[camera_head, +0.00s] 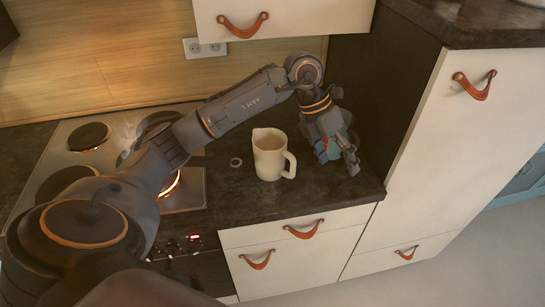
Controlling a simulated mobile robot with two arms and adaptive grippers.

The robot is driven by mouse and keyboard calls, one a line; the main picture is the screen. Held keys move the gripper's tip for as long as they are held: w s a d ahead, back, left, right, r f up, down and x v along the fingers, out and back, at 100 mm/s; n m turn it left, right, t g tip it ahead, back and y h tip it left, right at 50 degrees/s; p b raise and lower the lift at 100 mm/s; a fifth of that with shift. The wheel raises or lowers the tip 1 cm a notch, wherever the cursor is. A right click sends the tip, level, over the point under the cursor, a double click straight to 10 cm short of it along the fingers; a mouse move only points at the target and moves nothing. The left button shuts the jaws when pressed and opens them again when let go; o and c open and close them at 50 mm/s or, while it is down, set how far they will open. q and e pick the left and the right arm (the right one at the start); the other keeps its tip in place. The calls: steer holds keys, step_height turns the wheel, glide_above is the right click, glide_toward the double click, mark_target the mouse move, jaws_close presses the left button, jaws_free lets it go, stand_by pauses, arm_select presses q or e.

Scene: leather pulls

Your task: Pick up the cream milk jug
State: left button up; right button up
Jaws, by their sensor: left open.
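The cream milk jug (267,156) stands upright on the dark countertop, right of the stove. Its handle faces right, toward my left gripper. My left gripper (339,167) is open, just right of the jug and apart from it. Its fingers point down toward the counter near the tall cabinet. A small blue and red patch shows at the gripper; I cannot tell what it is. My right gripper is out of view.
The stove (190,190) with several burners lies to the left, one glowing orange, under my left arm. A tall white cabinet (450,130) closes off the right side. An upper cabinet (290,18) hangs above. Counter in front of the jug is clear.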

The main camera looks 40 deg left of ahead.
mark_target(287, 154)
arm_select(q)
steer(key=a+r+y, duration=0.1)
steer(key=a, duration=0.3)
steer(key=a+n+y, duration=0.1)
steer(key=a+y, duration=0.1)
steer(key=a, duration=0.2)
steer(key=a+r+n+g+y, duration=0.1)
steer(key=a+y, duration=0.1)
steer(key=a, duration=0.3)
steer(key=shift+s+r, duration=0.35)
step_height(287, 154, down, 7)
steer(key=shift+a+f+p, duration=0.1)
steer(key=shift+a+p, duration=0.05)
steer(key=shift+p, duration=0.55)
steer(key=shift+f, duration=0.5)
steer(key=shift+f+p, duration=0.3)
steer(key=shift+p, duration=0.2)
steer(key=f+p, duration=0.1)
steer(key=f, duration=0.2)
steer(key=shift+w+f+p, duration=0.2)
steer(key=shift+f+p, duration=0.15)
steer(key=shift+p, duration=0.05)
steer(key=shift+f, duration=0.45)
steer(key=c, duration=1.4)
steer(key=shift+c, duration=1.2)
steer(key=shift+w+r, duration=0.1)
steer(key=shift+r, duration=0.15)
